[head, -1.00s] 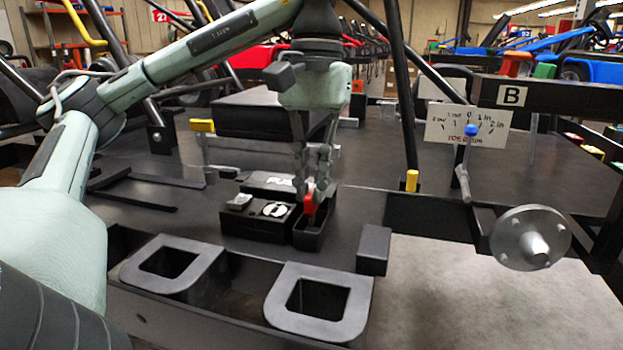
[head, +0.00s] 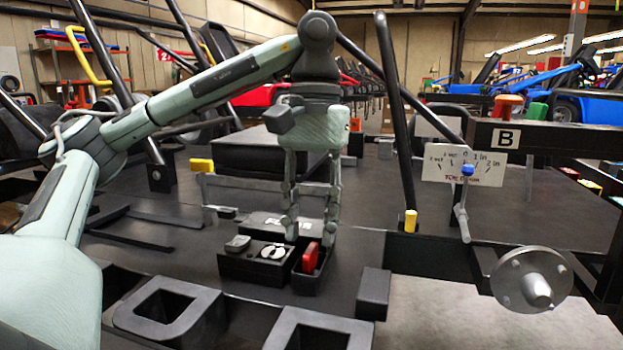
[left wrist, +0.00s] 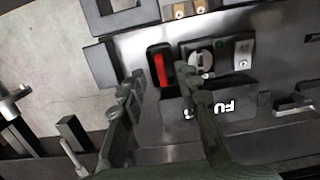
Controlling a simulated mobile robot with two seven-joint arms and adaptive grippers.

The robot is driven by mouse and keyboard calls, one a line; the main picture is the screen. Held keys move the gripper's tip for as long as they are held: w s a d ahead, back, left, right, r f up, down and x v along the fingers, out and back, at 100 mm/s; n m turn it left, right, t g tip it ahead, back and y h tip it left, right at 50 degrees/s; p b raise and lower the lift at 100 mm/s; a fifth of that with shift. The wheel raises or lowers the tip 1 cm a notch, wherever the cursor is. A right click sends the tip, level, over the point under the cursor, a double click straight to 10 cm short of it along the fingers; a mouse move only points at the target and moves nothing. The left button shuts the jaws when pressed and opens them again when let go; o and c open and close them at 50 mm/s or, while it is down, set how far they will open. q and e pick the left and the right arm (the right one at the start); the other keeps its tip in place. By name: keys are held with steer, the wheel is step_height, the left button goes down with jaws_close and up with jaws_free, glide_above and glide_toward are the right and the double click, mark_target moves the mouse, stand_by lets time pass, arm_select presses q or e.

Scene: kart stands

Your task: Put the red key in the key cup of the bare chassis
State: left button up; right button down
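The red key (head: 310,257) stands in the small black key cup (head: 305,283) on the bare chassis floor, beside the black switch box (head: 242,264). It also shows in the left wrist view as a red bar (left wrist: 163,71) inside the dark cup. My left gripper (head: 308,237) is open and empty, its fingers spread above the cup. In the left wrist view its two fingertips (left wrist: 160,84) lie on either side of the key, clear of it. My right gripper does not show in either view.
A round silver dial (head: 273,251) sits on the switch box. A blue-knobbed lever (head: 467,170) and a metal hub (head: 531,279) are at the right.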

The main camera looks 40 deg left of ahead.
arm_select(q)
step_height(320, 180, up, 12)
steer(key=w, duration=0.1)
steer(key=shift+a+f, duration=0.25)
steer(key=shift+a, duration=0.1)
stand_by(0.7)
